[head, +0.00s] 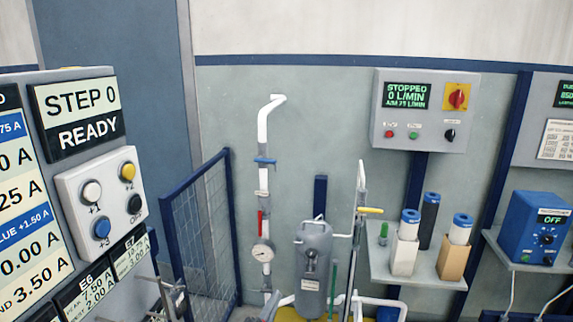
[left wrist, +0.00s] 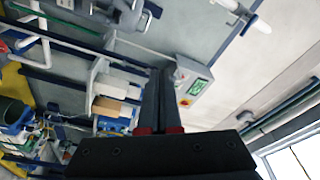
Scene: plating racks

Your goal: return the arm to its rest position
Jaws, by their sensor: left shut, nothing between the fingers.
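My left gripper (left wrist: 161,72) shows in the left wrist view, its two dark fingers pressed together and pointing up the picture, with red parts at their base. Nothing is between the fingers, and they touch nothing that I can see. In the head view, small grey parts show at the bottom left beside the panel; I cannot tell whether they belong to my arm. My right gripper is in neither view.
A control panel (head: 92,202) reading STEP 0 READY stands close at left. Behind are a blue mesh gate (head: 200,230), a grey tank (head: 313,262) with pipes, a shelf (head: 405,279) with cylinders, a STOPPED control box (head: 419,110) and a blue unit (head: 536,228).

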